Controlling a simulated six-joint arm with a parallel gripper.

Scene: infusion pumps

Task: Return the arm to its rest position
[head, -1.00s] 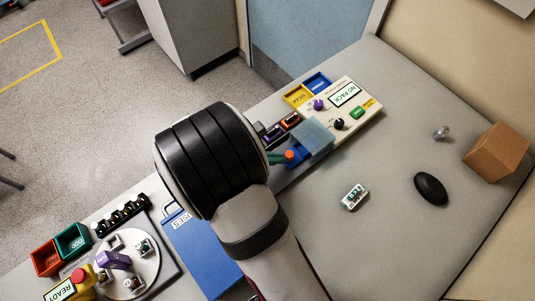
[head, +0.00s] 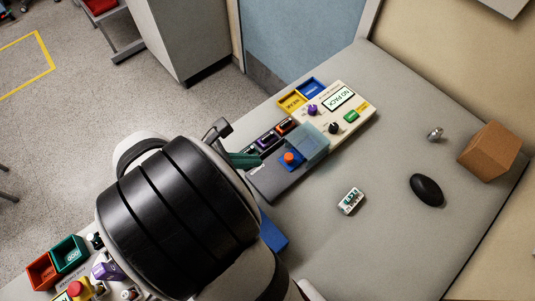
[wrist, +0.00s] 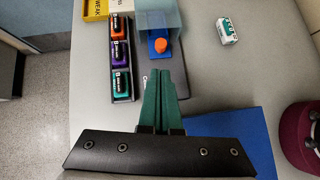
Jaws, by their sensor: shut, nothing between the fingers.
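My gripper (head: 246,160) has green fingers and shows beyond the black-banded wrist in the head view. In the wrist view its two fingers (wrist: 164,80) lie together with nothing between them. They point toward the dark grey device with the blue base and orange-red knob (head: 292,158), which also shows in the wrist view (wrist: 161,45). I cannot tell how high the fingertips are above it. My arm hides much of the lower left of the bench.
A cream panel reading NO PACK (head: 340,98) stands behind the device. A small labelled module (head: 351,201), a black oval (head: 427,190), a metal knob (head: 435,134) and a brown box (head: 490,152) lie on the right. Green (head: 69,254) and red bins sit at lower left.

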